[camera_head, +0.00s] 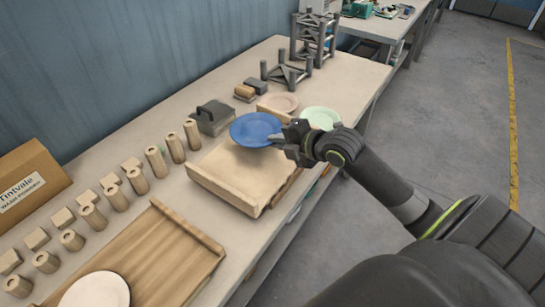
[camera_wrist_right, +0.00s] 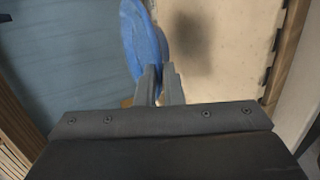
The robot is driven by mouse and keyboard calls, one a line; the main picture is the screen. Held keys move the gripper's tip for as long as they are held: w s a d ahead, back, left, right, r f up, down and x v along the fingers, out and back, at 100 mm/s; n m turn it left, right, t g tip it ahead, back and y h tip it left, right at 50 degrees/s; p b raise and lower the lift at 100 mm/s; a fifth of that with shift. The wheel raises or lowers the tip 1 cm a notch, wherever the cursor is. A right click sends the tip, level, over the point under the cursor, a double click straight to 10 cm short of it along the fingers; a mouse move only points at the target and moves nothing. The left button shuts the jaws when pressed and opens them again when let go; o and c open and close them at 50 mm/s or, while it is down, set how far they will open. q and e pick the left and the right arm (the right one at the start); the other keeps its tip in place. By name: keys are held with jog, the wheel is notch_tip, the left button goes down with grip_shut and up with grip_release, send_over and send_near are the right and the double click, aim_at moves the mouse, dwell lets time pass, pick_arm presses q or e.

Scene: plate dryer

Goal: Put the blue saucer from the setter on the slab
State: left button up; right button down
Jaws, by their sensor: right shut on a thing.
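The blue saucer (camera_head: 256,129) is held roughly level above the far end of a pale wooden slab (camera_head: 238,184). My right gripper (camera_head: 284,142) is shut on the saucer's near right rim. In the right wrist view the blue saucer (camera_wrist_right: 146,42) shows edge-on between the two fingers (camera_wrist_right: 158,85), with a dark shadow on the pale surface beside it. The saucer looks apart from the slab, but the exact gap is hard to judge. I cannot make out a setter for certain. My left gripper is not in view.
Wooden cylinders and blocks line the back. A ribbed tray (camera_head: 160,255) with a white plate (camera_head: 95,291) is nearer.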

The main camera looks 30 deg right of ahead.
aim_at(278, 167)
notch_tip(278, 167, down, 2)
jog(key=shift+w+f, duration=0.1)
jog(key=shift+w, duration=0.05)
jog(key=shift+f, duration=1.8)
jog(key=shift+f, duration=0.2)
jog(key=c, duration=1.6)
grip_release()
jog(key=shift+o, duration=0.2)
jog(key=shift+r, duration=0.1)
jog(key=shift+r, duration=0.15)
jog(key=p+v, duration=0.1)
jog(key=v, duration=1.1)
